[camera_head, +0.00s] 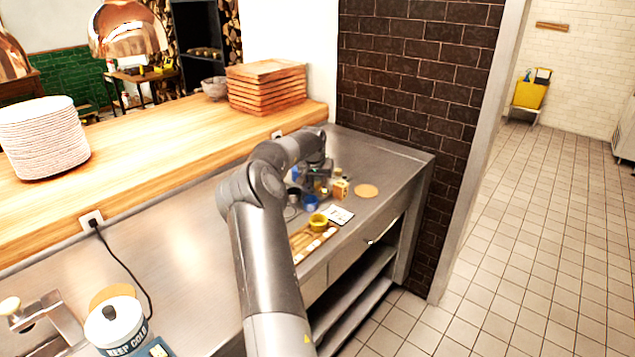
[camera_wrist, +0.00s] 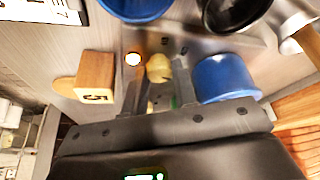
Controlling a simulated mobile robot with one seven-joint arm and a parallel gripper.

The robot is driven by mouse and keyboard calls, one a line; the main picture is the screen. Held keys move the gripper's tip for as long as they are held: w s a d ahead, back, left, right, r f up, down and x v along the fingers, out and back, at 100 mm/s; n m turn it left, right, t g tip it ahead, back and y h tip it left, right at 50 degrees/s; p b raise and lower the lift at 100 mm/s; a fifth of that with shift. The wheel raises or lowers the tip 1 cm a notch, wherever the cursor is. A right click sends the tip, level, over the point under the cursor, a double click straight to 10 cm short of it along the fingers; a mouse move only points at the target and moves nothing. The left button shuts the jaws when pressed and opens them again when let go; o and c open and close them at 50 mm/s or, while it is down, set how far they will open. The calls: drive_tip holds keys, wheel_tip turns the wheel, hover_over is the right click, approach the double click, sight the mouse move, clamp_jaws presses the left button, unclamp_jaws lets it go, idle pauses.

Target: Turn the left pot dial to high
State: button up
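In the wrist view a round, brass-coloured knob (camera_wrist: 158,68), which may be the pot dial, lies between and just beyond the tips of my gripper (camera_wrist: 158,82). The two fingers stand apart, one on each side of the knob. I cannot tell whether either finger touches it. A glowing orange-white spot (camera_wrist: 133,59) is beside the knob. In the head view my gripper (camera_head: 318,180) is low over the steel counter, among small items. Its fingers are too small there to read, and my arm hides part of the counter. Which way the dial points cannot be read.
A wooden block marked 5 (camera_wrist: 96,75) stands beside one finger and a blue cup (camera_wrist: 224,77) beside the other. A dark cup (camera_wrist: 232,12) is near. A yellow cup (camera_head: 317,222) and a white card (camera_head: 338,215) lie nearer the counter's front edge. A brick wall (camera_head: 415,70) rises behind.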

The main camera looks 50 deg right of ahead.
drive_tip(key=c, duration=0.4)
drive_tip(key=shift+w+m+g, duration=0.1)
drive_tip(key=shift+m+g, duration=0.4)
drive_tip(key=shift+m, duration=1)
drive_tip(key=shift+c, duration=0.2)
drive_tip(key=o, duration=1)
drive_tip(key=v, duration=1)
drive_tip(key=shift+a+r, duration=0.3)
drive_tip(key=shift+a, duration=0.05)
